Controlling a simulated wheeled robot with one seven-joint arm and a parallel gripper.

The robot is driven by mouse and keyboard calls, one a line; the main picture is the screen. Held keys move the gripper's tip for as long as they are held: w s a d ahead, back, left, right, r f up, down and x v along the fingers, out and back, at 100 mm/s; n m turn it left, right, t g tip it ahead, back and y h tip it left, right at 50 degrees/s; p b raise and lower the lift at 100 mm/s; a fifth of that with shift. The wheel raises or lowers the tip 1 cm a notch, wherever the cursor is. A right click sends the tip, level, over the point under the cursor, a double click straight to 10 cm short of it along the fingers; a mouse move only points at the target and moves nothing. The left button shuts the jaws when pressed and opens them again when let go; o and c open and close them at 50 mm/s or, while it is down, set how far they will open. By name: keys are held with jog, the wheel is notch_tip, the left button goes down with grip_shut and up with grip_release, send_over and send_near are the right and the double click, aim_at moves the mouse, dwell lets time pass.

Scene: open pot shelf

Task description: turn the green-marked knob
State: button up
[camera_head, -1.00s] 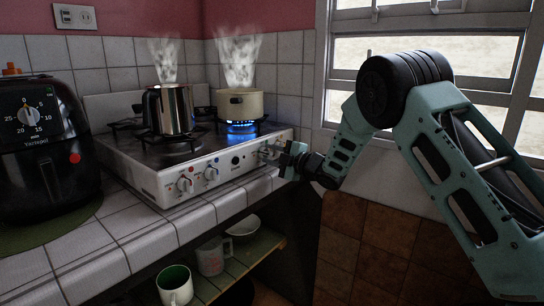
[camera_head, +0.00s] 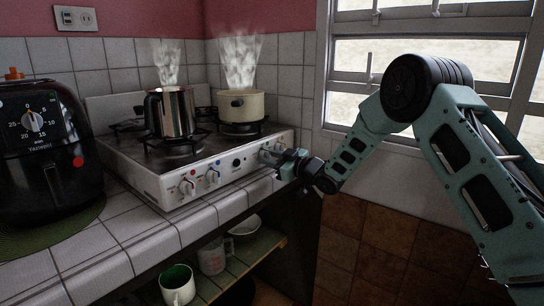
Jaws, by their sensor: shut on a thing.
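The gas stove (camera_head: 150,183) stands on the tiled counter with its knobs along the front panel. A red-marked knob (camera_head: 187,187) and a blue-marked knob (camera_head: 212,176) show at the left of the panel. My gripper (camera_head: 278,157) is at the right end of the panel, shut on the knob there. The fingers hide most of that knob, and its green mark cannot be made out. A pale knob part (camera_head: 264,152) shows just left of the fingers. No flame shows under the cream pot (camera_head: 240,106).
A steel kettle (camera_head: 171,112) steams on the front burner, and the cream pot steams too. A black air fryer (camera_head: 45,150) stands at the left. Cups, including a green-lined mug (camera_head: 177,285), sit on the shelf below. A window is at the right.

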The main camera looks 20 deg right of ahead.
jog(key=shift+s+f+m+p, duration=0.1)
jog(key=shift+m+p, duration=0.35)
jog(key=shift+m, duration=1.05)
jog(key=o, duration=1)
jog(key=shift+c, duration=0.2)
jog(key=b+v, duration=0.1)
jog(key=v, duration=1.6)
jog(key=shift+s, duration=0.15)
